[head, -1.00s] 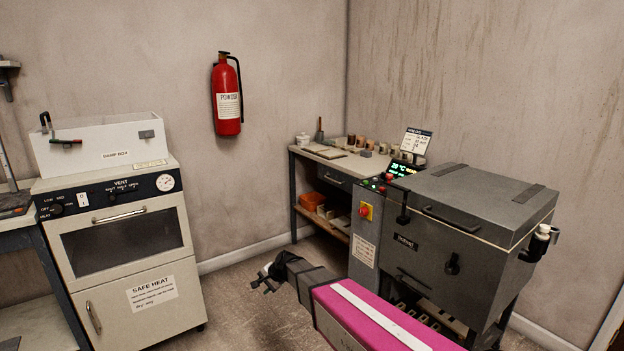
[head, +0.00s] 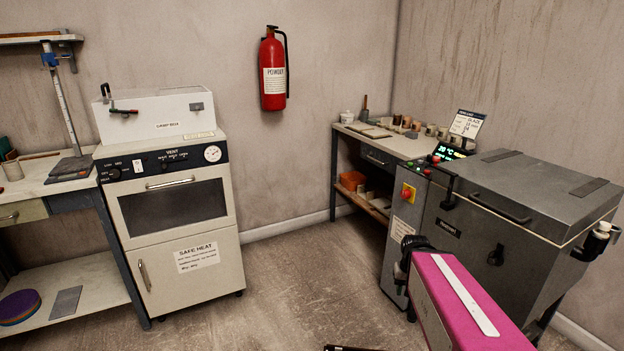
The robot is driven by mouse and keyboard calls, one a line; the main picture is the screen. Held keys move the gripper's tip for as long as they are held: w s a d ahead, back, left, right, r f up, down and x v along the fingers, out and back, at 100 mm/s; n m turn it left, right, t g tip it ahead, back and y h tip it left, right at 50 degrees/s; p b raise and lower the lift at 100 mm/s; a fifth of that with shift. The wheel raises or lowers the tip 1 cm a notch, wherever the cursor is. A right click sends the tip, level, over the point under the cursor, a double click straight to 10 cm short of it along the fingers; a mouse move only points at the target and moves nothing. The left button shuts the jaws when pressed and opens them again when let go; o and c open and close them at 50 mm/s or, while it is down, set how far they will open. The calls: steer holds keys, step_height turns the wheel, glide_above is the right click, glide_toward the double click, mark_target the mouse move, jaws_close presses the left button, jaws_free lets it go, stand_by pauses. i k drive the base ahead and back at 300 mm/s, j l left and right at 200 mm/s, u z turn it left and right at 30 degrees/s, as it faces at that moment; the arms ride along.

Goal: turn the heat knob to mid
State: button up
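The heat knob (head: 114,174) is a small dark round knob at the left end of the black control panel (head: 190,160) on the cream oven (head: 130,211). Small white marks surround the knob; its exact pointer direction is too small to read. A white switch and a row of vent controls sit to its right. My gripper's fingers do not show. My magenta arm link is at the lower right, well away from the oven, and a dark piece just shows at the bottom edge.
A workbench (head: 60,180) with a height gauge stands directly left of the oven. A grey kiln (head: 475,225) stands at the right, beside a back bench (head: 345,133). A red extinguisher (head: 272,75) hangs on the wall. Floor (head: 290,285) before the oven is clear.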

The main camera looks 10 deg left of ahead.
mark_target(114, 173)
steer(key=u, duration=1.8)
